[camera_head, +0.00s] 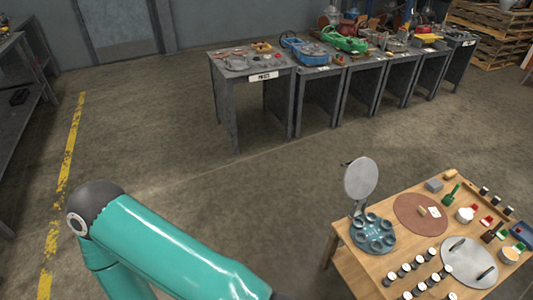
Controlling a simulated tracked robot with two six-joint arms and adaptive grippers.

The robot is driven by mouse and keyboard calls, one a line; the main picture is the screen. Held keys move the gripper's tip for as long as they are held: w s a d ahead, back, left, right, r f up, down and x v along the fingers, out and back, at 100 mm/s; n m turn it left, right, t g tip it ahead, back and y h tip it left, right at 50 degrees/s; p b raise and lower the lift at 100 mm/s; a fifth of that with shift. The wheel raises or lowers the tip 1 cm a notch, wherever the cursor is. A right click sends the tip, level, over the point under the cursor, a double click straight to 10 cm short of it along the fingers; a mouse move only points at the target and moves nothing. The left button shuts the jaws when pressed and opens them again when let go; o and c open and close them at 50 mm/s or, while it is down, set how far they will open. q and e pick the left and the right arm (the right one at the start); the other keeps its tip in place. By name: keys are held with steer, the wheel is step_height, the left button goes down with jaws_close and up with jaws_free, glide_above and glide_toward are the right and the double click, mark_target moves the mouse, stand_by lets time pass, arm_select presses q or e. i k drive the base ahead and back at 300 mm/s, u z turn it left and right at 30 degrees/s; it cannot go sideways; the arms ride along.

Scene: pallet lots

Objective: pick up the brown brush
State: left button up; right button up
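A small dark brown handled item (491,233), which looks like the brown brush, lies on the right part of the wooden table (362,262). It is small in view, so its bristles are not clear. A green handled item of similar shape (452,193) lies farther back on the same table. My teal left arm comes in at the lower left and runs out of the bottom edge. Its gripper is out of view, and my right gripper does not show either.
The wooden table also holds a blue-grey ring tray (373,235), a brown round mat (416,214), a grey round plate (460,277), several white-topped jars and red-capped containers. Grey workbenches (240,68) stand behind. Open floor lies left of the table.

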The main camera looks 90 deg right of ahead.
mark_target(502, 222)
steer(key=u, duration=0.2)
steer(key=i, duration=0.2)
steer(key=z, duration=3)
steer(key=i, duration=4.05)
steer(key=z, duration=1.9)
